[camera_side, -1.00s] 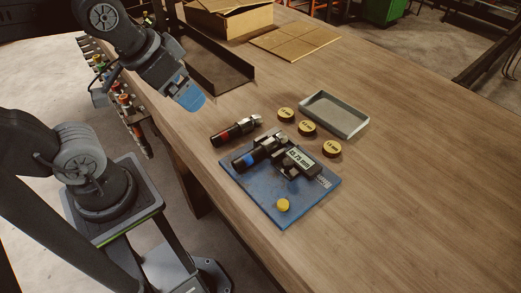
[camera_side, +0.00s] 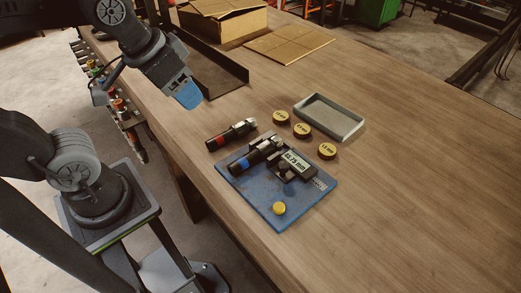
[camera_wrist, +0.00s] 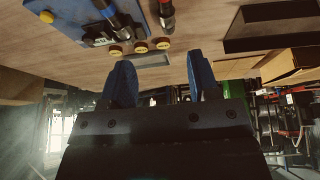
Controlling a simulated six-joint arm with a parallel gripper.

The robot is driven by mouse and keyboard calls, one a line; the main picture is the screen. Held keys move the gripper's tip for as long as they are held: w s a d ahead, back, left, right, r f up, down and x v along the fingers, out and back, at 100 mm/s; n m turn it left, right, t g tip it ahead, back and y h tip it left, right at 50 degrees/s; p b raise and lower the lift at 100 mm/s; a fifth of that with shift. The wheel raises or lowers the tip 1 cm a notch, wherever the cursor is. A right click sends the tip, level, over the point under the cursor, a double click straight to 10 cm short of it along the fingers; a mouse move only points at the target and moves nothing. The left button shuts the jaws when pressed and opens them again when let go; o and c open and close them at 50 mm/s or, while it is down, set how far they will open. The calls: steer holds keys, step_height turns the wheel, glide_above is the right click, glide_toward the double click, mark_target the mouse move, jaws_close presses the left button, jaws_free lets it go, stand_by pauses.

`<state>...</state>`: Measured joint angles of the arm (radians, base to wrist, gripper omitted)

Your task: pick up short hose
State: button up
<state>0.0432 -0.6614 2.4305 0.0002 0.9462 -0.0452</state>
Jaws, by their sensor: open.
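Two black hoses with silver end fittings show in the side view. The red-banded hose (camera_side: 231,133) lies on the bare wood beside the blue plate; it also shows in the wrist view (camera_wrist: 166,15). The blue-banded hose (camera_side: 256,156) lies at the display unit on the blue plate and shows in the wrist view (camera_wrist: 115,20). The red-banded hose looks a little shorter. My gripper (camera_side: 187,97) is above the table, behind and left of the hoses, touching neither. Its blue fingers (camera_wrist: 162,78) are apart and empty in the wrist view.
The blue plate (camera_side: 283,224) bears a display unit (camera_side: 296,162) and a yellow button (camera_side: 279,208). Several round pucks (camera_side: 302,130) lie near a grey tray (camera_side: 350,125). A dark channel (camera_side: 222,76) and cardboard box (camera_side: 225,27) stand behind. The table's right side is clear.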

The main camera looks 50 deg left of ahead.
steer(key=w+d+g, duration=0.5)
steer(key=w+d, duration=0.2)
steer(key=d, duration=0.1)
glide_above(249, 155)
steer(key=f, duration=0.9)
steer(key=shift+s+a, duration=0.2)
steer(key=shift+w+d+f, duration=0.1)
steer(key=shift+f, duration=1.25)
steer(key=shift+d+f, duration=0.1)
steer(key=shift+f, duration=1.25)
steer(key=shift+c, duration=0.2)
jaws_close()
